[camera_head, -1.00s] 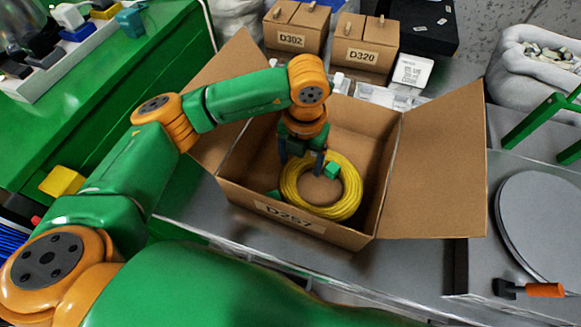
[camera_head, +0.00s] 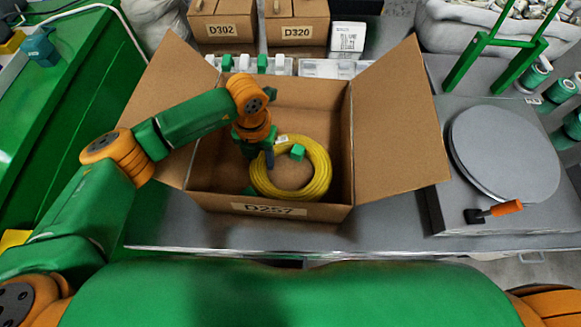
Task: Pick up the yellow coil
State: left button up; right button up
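The yellow coil (camera_head: 320,172) lies as a ring on the floor of an open cardboard box (camera_head: 262,209) labelled D257. My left gripper (camera_head: 260,156) reaches down into the box at the coil's upper-left side. One dark finger shows at the inner edge of the ring; the other is partly hidden by the gripper body. I cannot tell whether the fingers touch or grip the coil. My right gripper is out of view.
The box flaps (camera_head: 399,120) spread wide left and right. Boxes D302 (camera_head: 220,28) and D320 (camera_head: 297,30) stand behind. A grey round plate (camera_head: 503,150) and an orange-handled tool (camera_head: 503,209) are at the right. A green table (camera_head: 70,110) is at the left.

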pick_arm(q)
grip_shut()
dwell(1.1)
